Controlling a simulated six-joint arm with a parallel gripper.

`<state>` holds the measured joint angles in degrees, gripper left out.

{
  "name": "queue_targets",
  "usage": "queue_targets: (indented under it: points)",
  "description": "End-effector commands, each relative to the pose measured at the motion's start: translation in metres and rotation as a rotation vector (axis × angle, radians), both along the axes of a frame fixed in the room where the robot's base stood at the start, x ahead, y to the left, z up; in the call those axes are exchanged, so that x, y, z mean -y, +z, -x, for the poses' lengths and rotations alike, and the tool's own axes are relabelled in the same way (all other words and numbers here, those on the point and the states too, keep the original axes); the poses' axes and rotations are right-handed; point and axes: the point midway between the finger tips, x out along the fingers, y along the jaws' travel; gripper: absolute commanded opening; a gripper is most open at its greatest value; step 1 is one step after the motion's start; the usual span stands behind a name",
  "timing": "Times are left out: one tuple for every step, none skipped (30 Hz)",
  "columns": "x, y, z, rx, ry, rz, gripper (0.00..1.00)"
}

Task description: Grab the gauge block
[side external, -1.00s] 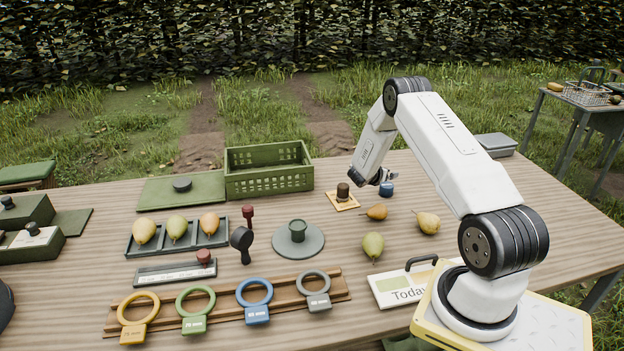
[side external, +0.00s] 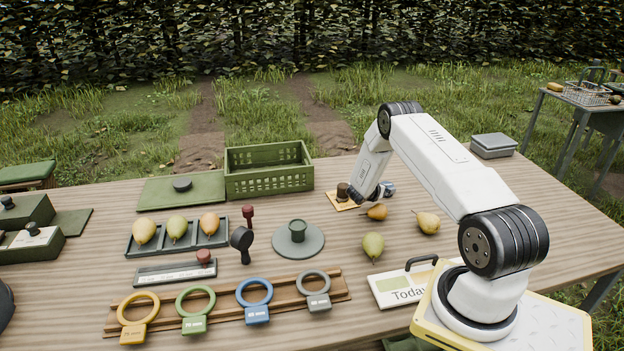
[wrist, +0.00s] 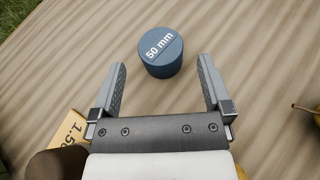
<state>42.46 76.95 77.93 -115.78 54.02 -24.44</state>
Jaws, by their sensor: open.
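The gauge block (wrist: 161,53) is a short blue cylinder marked "50 mm" on its top. In the wrist view it stands on the wooden table just ahead of my fingertips, centred between their lines. My gripper (wrist: 162,73) is open and empty, with one finger on each side of the gap. In the side view my gripper (side external: 383,191) is low over the table at the far right of the middle. There the block is mostly hidden by my gripper.
A brown pear (side external: 377,212) is just in front of my gripper, and another pear (side external: 428,222) is to the right. A green crate (side external: 268,181) stands at left.

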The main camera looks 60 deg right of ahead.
Motion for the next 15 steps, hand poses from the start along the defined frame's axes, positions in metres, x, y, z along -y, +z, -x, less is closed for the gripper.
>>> queue_targets:
  points:
    - [0.000, -0.001, 0.000, 0.000, 0.000, 0.000, 1.00]
    - [0.000, -0.001, 0.000, 0.000, 0.000, 0.000, 1.00]
    - [0.000, -0.001, 0.000, 0.000, 0.000, 0.000, 1.00]
    - [0.000, -0.001, 0.000, 0.000, 0.000, 0.000, 1.00]
    - [0.000, -0.001, 0.000, 0.000, 0.000, 0.000, 1.00]
    - [0.000, -0.001, 0.000, 0.000, 0.000, 0.000, 1.00]
    - [0.000, -0.002, 0.000, 0.000, 0.000, 0.000, 1.00]
    - [0.000, -0.003, 0.000, 0.000, 0.000, 0.000, 1.00]
    - [0.000, -0.005, 0.000, -0.001, 0.000, 0.000, 1.00]
    - [0.000, -0.006, 0.000, -0.001, 0.000, -0.001, 1.00]
    - [0.000, -0.008, 0.000, -0.001, 0.000, -0.001, 1.00]
    - [0.000, -0.010, 0.001, 0.000, -0.001, 0.000, 1.00]
    - [0.003, -0.010, 0.001, 0.001, -0.001, 0.000, 1.00]
    - [0.006, -0.011, 0.001, 0.001, -0.002, 0.000, 1.00]
    - [0.009, -0.013, 0.002, 0.001, -0.003, 0.000, 1.00]
